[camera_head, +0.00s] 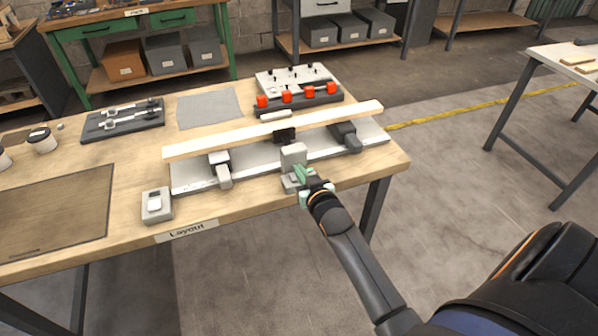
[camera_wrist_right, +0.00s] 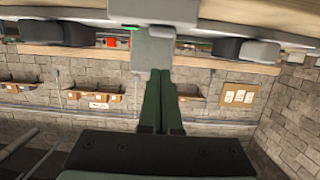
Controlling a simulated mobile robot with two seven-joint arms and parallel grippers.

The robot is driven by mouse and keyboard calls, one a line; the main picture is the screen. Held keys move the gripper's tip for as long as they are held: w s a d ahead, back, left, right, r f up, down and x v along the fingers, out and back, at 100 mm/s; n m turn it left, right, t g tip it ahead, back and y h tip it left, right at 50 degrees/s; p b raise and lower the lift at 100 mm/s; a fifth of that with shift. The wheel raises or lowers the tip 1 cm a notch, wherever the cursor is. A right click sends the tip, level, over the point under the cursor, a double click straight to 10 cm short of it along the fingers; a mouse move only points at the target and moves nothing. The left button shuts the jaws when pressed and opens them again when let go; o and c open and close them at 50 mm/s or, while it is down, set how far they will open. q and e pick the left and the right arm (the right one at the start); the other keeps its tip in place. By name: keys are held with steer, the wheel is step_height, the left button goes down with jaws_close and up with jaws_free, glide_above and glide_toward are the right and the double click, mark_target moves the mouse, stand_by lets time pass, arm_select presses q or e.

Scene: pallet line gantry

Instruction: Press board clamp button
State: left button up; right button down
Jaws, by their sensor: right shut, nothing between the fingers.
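A long pale wooden board (camera_head: 275,130) lies across a grey clamp fixture (camera_head: 195,181) on the workbench. A grey block (camera_head: 293,155) stands upright at the middle of the fixture's front edge; it shows in the wrist view too (camera_wrist_right: 152,48). My right gripper (camera_head: 299,173) is shut and empty, its green fingers at the block's near side. In the wrist view the fingertips (camera_wrist_right: 160,72) meet the block's edge; I cannot tell whether they touch it. The gripper hides part of the block's base. A small grey box with a white switch (camera_head: 155,203) sits at the front left. My left gripper is not in view.
Grey clamp pieces stand at the fixture's left (camera_head: 220,169) and right (camera_head: 345,136). Behind the board are a rack with red parts (camera_head: 298,99), a grey mat (camera_head: 208,108) and a dark tool tray (camera_head: 123,121). The bench's front edge (camera_head: 255,211) lies below my gripper.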

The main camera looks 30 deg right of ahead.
steer(key=v, duration=0.8)
steer(key=shift+s, duration=0.15)
steer(key=shift+a, duration=0.1)
stand_by(1.4)
steer(key=s+a+f+n+g+y, duration=0.4)
steer(key=s+a+f+g+y, duration=0.1)
steer(key=s+a+f, duration=1)
step_height(320, 180, down, 2)
steer(key=shift+s+n+g+y, duration=0.3)
steer(key=shift+s+y, duration=0.1)
steer(key=shift+s, duration=0.65)
